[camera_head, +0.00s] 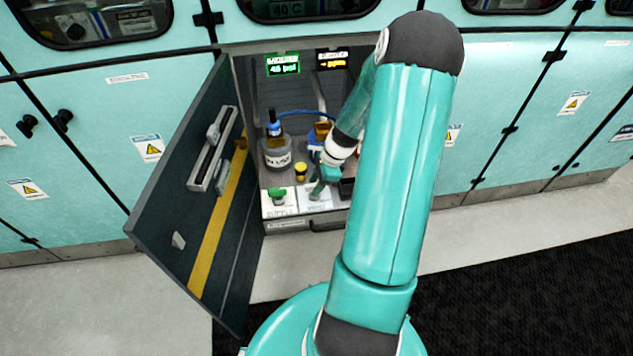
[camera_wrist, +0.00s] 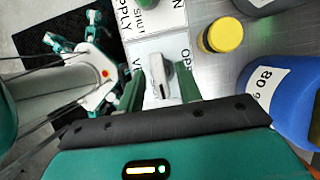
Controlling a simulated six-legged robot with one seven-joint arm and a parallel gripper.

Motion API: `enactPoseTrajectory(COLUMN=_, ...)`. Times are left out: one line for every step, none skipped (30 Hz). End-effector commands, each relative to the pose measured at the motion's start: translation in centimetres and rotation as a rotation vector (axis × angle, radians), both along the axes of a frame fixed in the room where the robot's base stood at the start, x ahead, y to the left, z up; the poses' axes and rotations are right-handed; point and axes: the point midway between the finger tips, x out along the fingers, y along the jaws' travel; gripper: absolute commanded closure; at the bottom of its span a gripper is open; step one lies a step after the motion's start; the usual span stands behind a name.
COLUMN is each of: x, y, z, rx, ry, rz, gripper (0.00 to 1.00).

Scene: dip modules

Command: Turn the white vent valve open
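The white vent valve (camera_wrist: 159,78) shows in the wrist view as a pale handle above a white label plate (camera_wrist: 146,50). My gripper (camera_wrist: 160,72) is open, with one green finger on each side of the handle. Gaps show between the handle and both fingers, so it does not look clamped. In the head view my gripper (camera_head: 323,180) is low inside the open cabinet, above the right-hand label. The vent valve is mostly hidden there by my gripper and arm. A green valve (camera_head: 277,195) stands to the left on the supply label.
A yellow-capped item (camera_head: 300,171) and a grey bottle (camera_head: 277,153) stand behind the valves. A blue container (camera_wrist: 283,98) is close on the right in the wrist view. The open cabinet door (camera_head: 195,195) stands to the left. Two small displays (camera_head: 283,65) glow at the back.

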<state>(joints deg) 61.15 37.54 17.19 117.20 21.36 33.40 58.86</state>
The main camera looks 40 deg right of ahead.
Motion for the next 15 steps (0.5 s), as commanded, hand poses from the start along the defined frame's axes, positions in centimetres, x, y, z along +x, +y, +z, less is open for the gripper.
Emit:
enactPoseTrajectory(x=-0.01, y=-0.01, z=0.01, rx=0.0, ry=0.0, rz=0.0, gripper=0.75)
enactPoseTrajectory(x=-0.01, y=-0.01, z=0.01, rx=0.0, ry=0.0, rz=0.0, gripper=0.81)
enactPoseTrajectory(x=-0.01, y=-0.01, z=0.01, rx=0.0, ry=0.0, rz=0.0, gripper=0.89)
enactPoseTrajectory(x=-0.01, y=-0.02, z=0.02, rx=0.0, ry=0.0, rz=0.0, gripper=0.95)
enactPoseTrajectory(x=-0.01, y=-0.02, z=0.02, rx=0.0, ry=0.0, rz=0.0, gripper=1.0)
enactPoseTrajectory(x=-0.01, y=-0.02, z=0.02, rx=0.0, ry=0.0, rz=0.0, gripper=1.0)
enactPoseTrajectory(x=-0.01, y=-0.02, z=0.02, rx=0.0, ry=0.0, rz=0.0, gripper=1.0)
enactPoseTrajectory(x=-0.01, y=-0.02, z=0.02, rx=0.0, ry=0.0, rz=0.0, gripper=1.0)
enactPoseTrajectory(x=-0.01, y=-0.02, z=0.02, rx=0.0, ry=0.0, rz=0.0, gripper=1.0)
enactPoseTrajectory(x=-0.01, y=-0.02, z=0.03, rx=0.0, ry=0.0, rz=0.001, gripper=1.0)
enactPoseTrajectory(x=0.0, y=-0.02, z=0.02, rx=0.0, ry=0.0, rz=0.003, gripper=1.0)
enactPoseTrajectory(x=0.0, y=-0.02, z=0.02, rx=0.0, ry=0.0, rz=0.006, gripper=1.0)
enactPoseTrajectory(x=0.0, y=-0.03, z=0.02, rx=-0.001, ry=0.001, rz=0.01, gripper=1.0)
enactPoseTrajectory(x=0.01, y=-0.02, z=0.03, rx=-0.001, ry=0.001, rz=0.015, gripper=1.0)
enactPoseTrajectory(x=0.02, y=-0.02, z=0.02, rx=-0.001, ry=0.001, rz=0.023, gripper=1.0)
